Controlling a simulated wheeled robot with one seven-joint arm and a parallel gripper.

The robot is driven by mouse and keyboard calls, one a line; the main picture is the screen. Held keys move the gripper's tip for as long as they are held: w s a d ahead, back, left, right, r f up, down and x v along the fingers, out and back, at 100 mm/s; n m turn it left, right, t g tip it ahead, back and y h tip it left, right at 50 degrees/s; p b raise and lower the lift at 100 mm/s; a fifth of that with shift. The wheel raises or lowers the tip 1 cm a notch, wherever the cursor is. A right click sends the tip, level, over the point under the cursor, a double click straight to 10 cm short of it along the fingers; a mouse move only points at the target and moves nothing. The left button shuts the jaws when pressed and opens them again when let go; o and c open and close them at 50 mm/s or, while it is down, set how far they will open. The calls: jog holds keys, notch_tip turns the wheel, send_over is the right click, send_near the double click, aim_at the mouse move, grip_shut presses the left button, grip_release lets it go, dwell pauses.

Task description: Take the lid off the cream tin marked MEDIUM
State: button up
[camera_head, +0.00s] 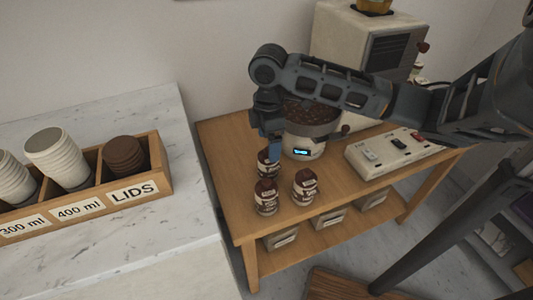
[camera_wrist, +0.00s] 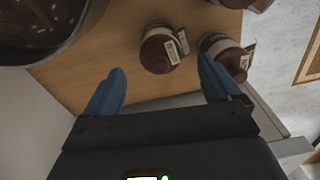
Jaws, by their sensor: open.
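Three small cream tins with dark brown lids stand upright on the wooden cart: a back one (camera_head: 268,167), a front left one (camera_head: 265,203) and a front right one (camera_head: 304,190). Their labels are too small to read, so I cannot tell which is marked MEDIUM. My gripper (camera_head: 273,150) is open and points down near the back tin, partly hiding it. In the wrist view, my blue fingers (camera_wrist: 160,88) are spread and empty. One tin (camera_wrist: 158,50) shows just beyond the gap, another (camera_wrist: 224,52) is by the right finger, and a third (camera_wrist: 259,4) is cut off at the top.
A scale or grinder with a bowl of beans (camera_head: 303,140) stands close behind my gripper. A switch box (camera_head: 392,152) is at right, a coffee machine (camera_head: 345,45) behind. Boxes (camera_head: 281,239) sit on the lower shelf. A cup-and-lid rack (camera_head: 110,200) stands on the left counter.

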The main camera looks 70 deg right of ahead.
aim_at(267, 148)
jog(key=shift+w+f, duration=0.15)
jog(key=shift+f, duration=1.65)
jog(key=c, duration=1.1)
jog(key=shift+c, duration=0.2)
jog(key=shift+r, duration=0.15)
